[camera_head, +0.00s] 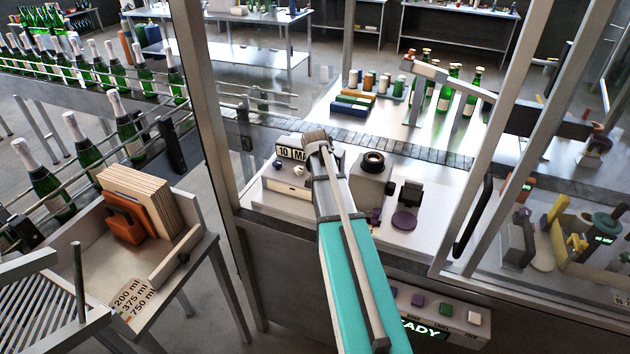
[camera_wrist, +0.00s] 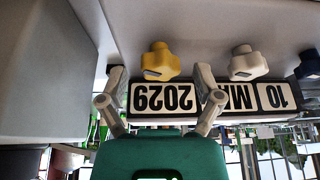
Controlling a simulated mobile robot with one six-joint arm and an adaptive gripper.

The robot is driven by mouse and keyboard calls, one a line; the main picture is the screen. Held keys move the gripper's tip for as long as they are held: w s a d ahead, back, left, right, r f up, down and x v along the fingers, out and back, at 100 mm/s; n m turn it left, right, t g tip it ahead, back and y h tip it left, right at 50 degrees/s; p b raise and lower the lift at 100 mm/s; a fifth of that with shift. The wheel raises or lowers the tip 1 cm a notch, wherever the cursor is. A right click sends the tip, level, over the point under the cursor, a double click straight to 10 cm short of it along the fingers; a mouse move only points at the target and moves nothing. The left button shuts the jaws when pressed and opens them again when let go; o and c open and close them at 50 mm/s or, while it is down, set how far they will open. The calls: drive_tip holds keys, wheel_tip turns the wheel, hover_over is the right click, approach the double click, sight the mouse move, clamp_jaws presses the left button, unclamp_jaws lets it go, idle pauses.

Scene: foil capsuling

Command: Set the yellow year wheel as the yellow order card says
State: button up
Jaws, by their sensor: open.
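The yellow year wheel (camera_wrist: 160,62) is a lobed knob, seen upside down in the wrist view beside the year window (camera_wrist: 163,97), which reads 2029. My gripper (camera_wrist: 162,76) is open, its two fingers apart on either side of the yellow wheel; I cannot tell whether either touches it. In the head view my gripper (camera_head: 318,138) is over the date unit (camera_head: 285,185), and my arm hides the yellow wheel and year window. I cannot make out a yellow order card in either view.
A white knob (camera_wrist: 248,64) and a dark blue knob (camera_wrist: 309,64) sit beside the month and day windows, which show MA, partly covered, and 10. A machine with a dark round top (camera_head: 373,163) stands right of my arm. Glass-door frame posts (camera_head: 520,120) stand at the right.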

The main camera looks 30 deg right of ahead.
drive_tip(key=shift+n, duration=0.5)
drive_tip(key=shift+d+n+t+y, duration=0.1)
drive_tip(key=shift+n+t+y, duration=0.3)
drive_tip(key=shift+n, duration=0.75)
drive_tip(key=shift+d+n+t+y, duration=0.15)
drive_tip(key=shift+n+y, duration=0.35)
drive_tip(key=shift+n, duration=0.65)
drive_tip(key=shift+d+n+y, duration=0.1)
drive_tip(key=shift+n+y, duration=0.55)
drive_tip(key=shift+n, duration=1)
drive_tip(key=shift+d+n+y, duration=0.1)
drive_tip(key=shift+n+y, duration=0.55)
drive_tip(key=shift+n, duration=1)
drive_tip(key=p+v, duration=1.3)
drive_tip(key=v, duration=0.1)
drive_tip(key=s+a+f+g+b, duration=0.1)
drive_tip(key=s+a+f+b, duration=0.3)
drive_tip(key=a, duration=0.5)
drive_tip(key=s+a+f+m+g+b, duration=0.1)
drive_tip(key=s+a+f+b, duration=0.2)
drive_tip(key=a, duration=0.7)
drive_tip(key=s+a+f+m+g+h+b, duration=0.1)
drive_tip(key=s+a+f+b, duration=0.3)
drive_tip(key=a+f+b, duration=0.2)
drive_tip(key=shift+s+a+f+g+b, duration=0.35)
drive_tip(key=shift+a+f, duration=0.65)
drive_tip(key=shift+a, duration=1.2)
